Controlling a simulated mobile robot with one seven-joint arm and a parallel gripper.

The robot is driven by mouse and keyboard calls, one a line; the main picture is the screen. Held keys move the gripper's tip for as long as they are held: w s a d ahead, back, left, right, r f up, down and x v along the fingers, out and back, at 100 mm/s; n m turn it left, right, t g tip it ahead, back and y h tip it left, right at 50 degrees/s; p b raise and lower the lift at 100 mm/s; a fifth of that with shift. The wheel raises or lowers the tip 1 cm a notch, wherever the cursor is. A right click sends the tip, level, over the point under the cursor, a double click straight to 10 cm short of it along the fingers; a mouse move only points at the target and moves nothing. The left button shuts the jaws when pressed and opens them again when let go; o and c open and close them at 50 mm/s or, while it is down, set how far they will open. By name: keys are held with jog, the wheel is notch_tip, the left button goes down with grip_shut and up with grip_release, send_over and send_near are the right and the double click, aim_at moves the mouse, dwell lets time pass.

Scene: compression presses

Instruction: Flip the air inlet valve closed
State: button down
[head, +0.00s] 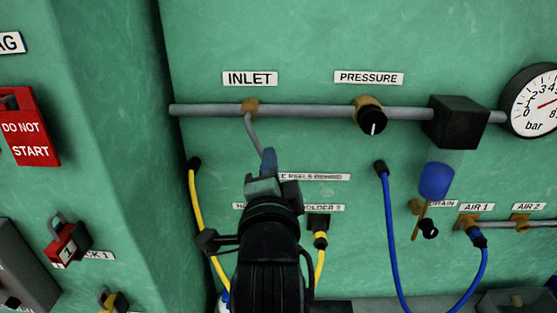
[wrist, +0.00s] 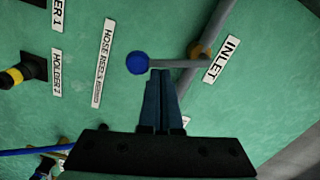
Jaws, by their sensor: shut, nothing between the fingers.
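The air inlet valve has a brass body (head: 250,107) on the grey pipe under the INLET label (head: 250,78). Its grey lever (head: 254,132) hangs down from the pipe, slightly to the right. In the wrist view the lever (wrist: 178,64) runs from the brass body (wrist: 203,50) to a round blue knob (wrist: 138,63). My gripper (head: 268,154) is shut and empty at the lever's lower end; it also shows in the wrist view (wrist: 160,73). Its tips overlap the lever beside the knob; I cannot tell whether they touch. In the head view the knob is not clearly distinguishable from my fingertips.
A pressure knob (head: 371,118), a black filter block (head: 456,121) and a gauge (head: 535,100) sit to the right on the pipe (head: 310,111). Yellow (head: 196,215) and blue (head: 390,230) hoses hang below. A green wall (head: 115,130) stands close on the left.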

jog(key=shift+a+f+m+b, duration=0.25)
jog(key=shift+a+m+b, duration=0.05)
jog(key=shift+a+m, duration=0.25)
jog(key=shift+a+f+m+b, duration=0.25)
jog(key=shift+a+m, duration=0.15)
jog(key=shift+m, duration=0.15)
jog(key=shift+a, duration=0.15)
